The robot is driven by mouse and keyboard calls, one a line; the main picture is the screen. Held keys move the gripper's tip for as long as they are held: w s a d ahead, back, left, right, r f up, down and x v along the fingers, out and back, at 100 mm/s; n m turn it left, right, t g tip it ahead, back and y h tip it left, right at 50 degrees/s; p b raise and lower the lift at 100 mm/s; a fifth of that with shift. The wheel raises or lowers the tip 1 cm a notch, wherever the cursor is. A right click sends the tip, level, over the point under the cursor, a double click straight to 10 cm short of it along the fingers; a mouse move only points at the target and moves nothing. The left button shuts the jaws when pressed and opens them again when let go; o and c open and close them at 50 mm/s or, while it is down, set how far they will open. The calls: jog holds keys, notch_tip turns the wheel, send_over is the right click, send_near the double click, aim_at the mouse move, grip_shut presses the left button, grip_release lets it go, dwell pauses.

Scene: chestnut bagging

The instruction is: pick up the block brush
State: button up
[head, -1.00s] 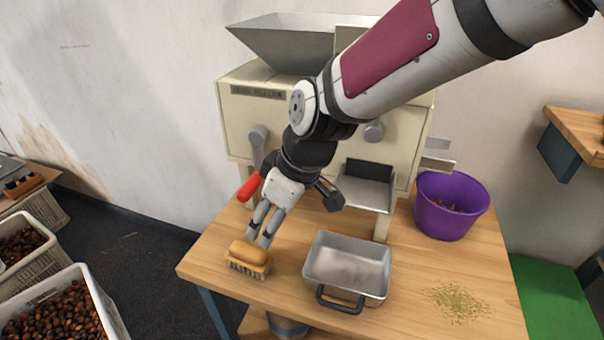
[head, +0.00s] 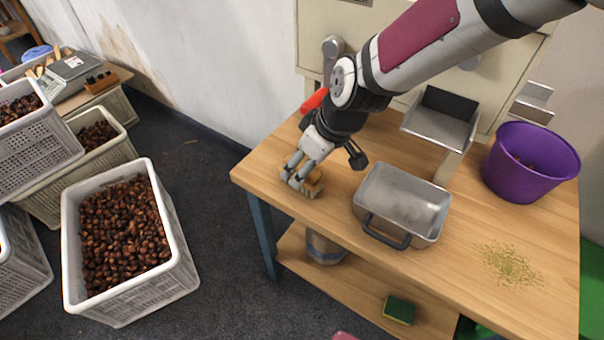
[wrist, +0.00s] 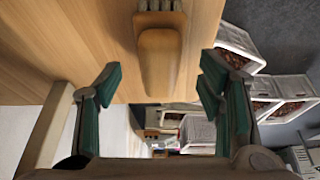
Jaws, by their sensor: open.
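The block brush (head: 314,184) has a tan wooden back and pale bristles. It stands on the wooden table near its left front corner, partly hidden behind my fingers in the head view. My gripper (head: 292,182) is open, with its fingers at the brush's left side. In the wrist view the brush's wooden back (wrist: 160,62) lies in the upper middle, with its bristles at the top edge. There it sits ahead of the gap between my open green-padded fingers (wrist: 160,90), which hold nothing.
A metal pan (head: 400,205) stands right of the brush. A purple bucket (head: 530,165) and scattered crumbs (head: 512,263) are farther right. The cream machine (head: 318,35) stands behind. Crates of chestnuts (head: 180,255) stand on the floor at left.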

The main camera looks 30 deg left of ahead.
jog(key=shift+x, duration=1.55)
jog(key=shift+c, duration=0.3)
jog(key=c, duration=1.3)
jog(key=shift+o, duration=0.2)
jog(key=shift+r, duration=0.1)
jog(key=shift+r, duration=0.6)
notch_tip(320, 180, up, 2)
jog(key=shift+r, duration=0.1)
jog(key=s+d+p, duration=0.1)
jog(key=s+d, duration=0.2)
jog(key=s, duration=0.4)
jog(key=s+d+r+p, duration=0.1)
jog(key=s+d, duration=0.3)
jog(key=s, duration=0.3)
jog(key=shift+s+d+r, duration=0.15)
jog(key=shift+r, duration=0.05)
